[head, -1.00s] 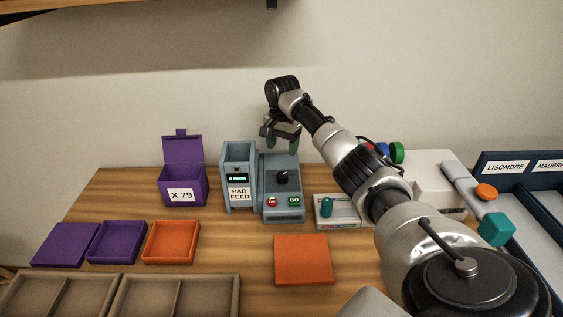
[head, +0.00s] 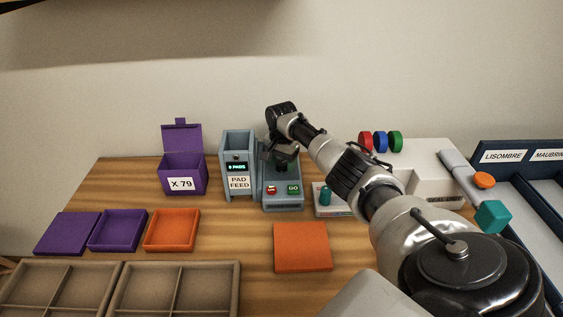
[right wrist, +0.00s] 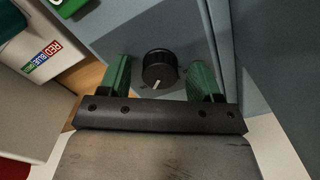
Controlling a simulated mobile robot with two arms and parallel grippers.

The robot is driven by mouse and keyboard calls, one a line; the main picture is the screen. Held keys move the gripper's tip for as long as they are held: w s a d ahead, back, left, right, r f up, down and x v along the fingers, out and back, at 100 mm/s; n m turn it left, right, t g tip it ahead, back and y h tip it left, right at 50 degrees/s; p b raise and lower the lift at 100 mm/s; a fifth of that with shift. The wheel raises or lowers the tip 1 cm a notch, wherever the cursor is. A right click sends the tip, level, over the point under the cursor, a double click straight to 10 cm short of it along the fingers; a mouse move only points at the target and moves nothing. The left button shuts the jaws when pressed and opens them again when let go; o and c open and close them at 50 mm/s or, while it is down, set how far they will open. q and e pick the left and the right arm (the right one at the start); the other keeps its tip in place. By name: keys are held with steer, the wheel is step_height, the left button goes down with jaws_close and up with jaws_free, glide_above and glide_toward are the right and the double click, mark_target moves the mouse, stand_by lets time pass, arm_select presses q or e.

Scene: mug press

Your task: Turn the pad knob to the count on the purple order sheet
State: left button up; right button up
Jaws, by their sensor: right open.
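The pad feed machine (head: 238,160) is a grey-blue unit with a small lit display, whose digit is too small to read surely. Its black knob (right wrist: 160,67) has a white pointer mark and sits on the panel above a red button (head: 271,189) and a green GO button (head: 293,189). My right gripper (head: 282,162) is over the knob in the head view. In the right wrist view its green fingers (right wrist: 160,78) are open, one on each side of the knob; contact is not visible. No clear order sheet with a count shows; a purple box (head: 183,175) bears an "X 79" label.
A small unit with a teal knob (head: 326,196) stands just right of the panel. An orange square (head: 302,247), an orange tray (head: 171,246), a purple tray (head: 117,246) and brown divided trays (head: 120,285) lie in front. A white machine (head: 432,165) stands right.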

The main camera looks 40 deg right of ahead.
steer(key=c, duration=0.9)
steer(key=shift+c, duration=0.2)
steer(key=shift+r, duration=0.1)
steer(key=n+p, duration=0.1)
steer(key=n, duration=0.2)
steer(key=n+p, duration=0.1)
steer(key=n, duration=0.2)
steer(key=shift+n, duration=0.3)
steer(key=n+p, duration=0.1)
steer(key=n, duration=0.8)
steer(key=shift+n, duration=2.2)
